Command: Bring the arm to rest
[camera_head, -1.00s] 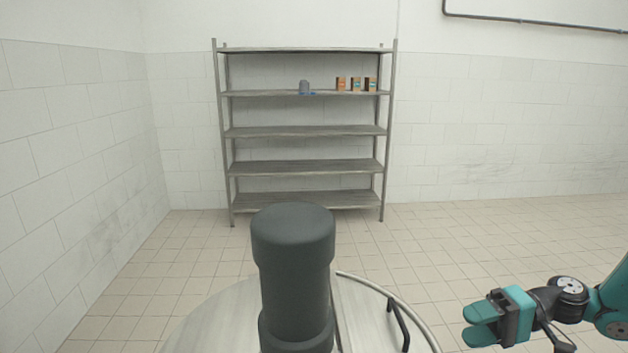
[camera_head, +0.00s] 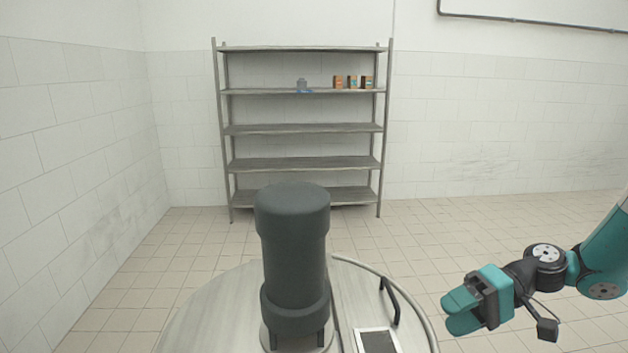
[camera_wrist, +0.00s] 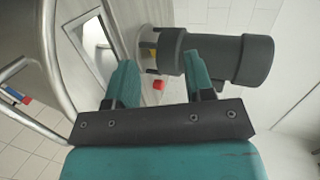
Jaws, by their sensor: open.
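My gripper (camera_head: 462,311) is at the lower right in the head view, to the right of the round metal lid and held apart from it. In the wrist view its two teal fingers (camera_wrist: 160,85) stand apart with nothing held between them. My arm reaches in from the right edge of the head view.
A dark cylinder (camera_head: 293,240) stands on the round metal top (camera_head: 215,310), which has a black handle (camera_head: 390,300) and a dark panel (camera_head: 377,341). The tiled floor between is clear.

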